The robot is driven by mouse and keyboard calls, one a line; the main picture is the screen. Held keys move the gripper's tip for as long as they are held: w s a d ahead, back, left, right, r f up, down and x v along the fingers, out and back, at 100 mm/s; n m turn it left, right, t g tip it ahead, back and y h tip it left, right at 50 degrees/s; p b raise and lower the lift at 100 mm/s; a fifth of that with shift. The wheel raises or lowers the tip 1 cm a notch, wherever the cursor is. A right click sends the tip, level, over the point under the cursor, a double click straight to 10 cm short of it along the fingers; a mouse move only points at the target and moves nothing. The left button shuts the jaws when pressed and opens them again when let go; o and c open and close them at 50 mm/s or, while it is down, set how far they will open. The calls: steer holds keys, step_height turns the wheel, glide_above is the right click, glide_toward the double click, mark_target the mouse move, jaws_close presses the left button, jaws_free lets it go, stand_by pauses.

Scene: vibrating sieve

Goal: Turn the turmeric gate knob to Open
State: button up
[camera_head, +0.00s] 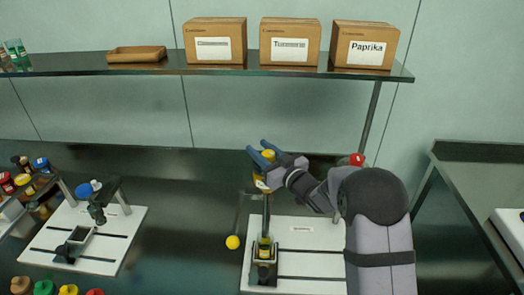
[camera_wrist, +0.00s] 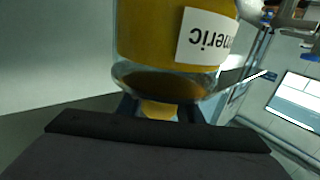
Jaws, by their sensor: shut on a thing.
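My gripper (camera_head: 266,156) has blue fingers and is shut on a small yellow piece (camera_head: 268,154) at the top of the turmeric jar (camera_head: 262,184). The jar is clear, holds yellow powder and has a partly visible white label, upside down in that view. A round yellow knob (camera_head: 232,242) shows beside the white base plate (camera_head: 310,262). No Open mark is readable.
A dark vertical post (camera_head: 266,215) stands on the plate with a small yellow-filled part (camera_head: 264,250) low on it. A red-topped item (camera_head: 356,159) is partly behind my arm. Another white plate (camera_head: 50,240) with a stand is at left. Cartons (camera_head: 290,42) sit on the shelf.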

mark_target(274, 158)
steer(key=shift+s+a+n+g+y, duration=0.15)
steer(key=shift+s+n+g+y, duration=0.1)
steer(key=shift+n+g+y, duration=0.8)
steer(key=shift+s+a+n+g+y, duration=0.25)
steer(key=shift+n+g+y, duration=0.45)
steer(key=shift+g, duration=0.6)
steer(key=shift+s+a+n+g+y, duration=0.1)
steer(key=shift+s+n+g+y, duration=0.15)
steer(key=shift+n+g+y, duration=0.7)
steer(key=o, duration=1)
steer(key=shift+o, duration=0.2)
steer(key=shift+b+v, duration=1.3)
steer(key=shift+v, duration=2.3)
steer(key=shift+r, duration=0.2)
steer(key=shift+r, duration=0.15)
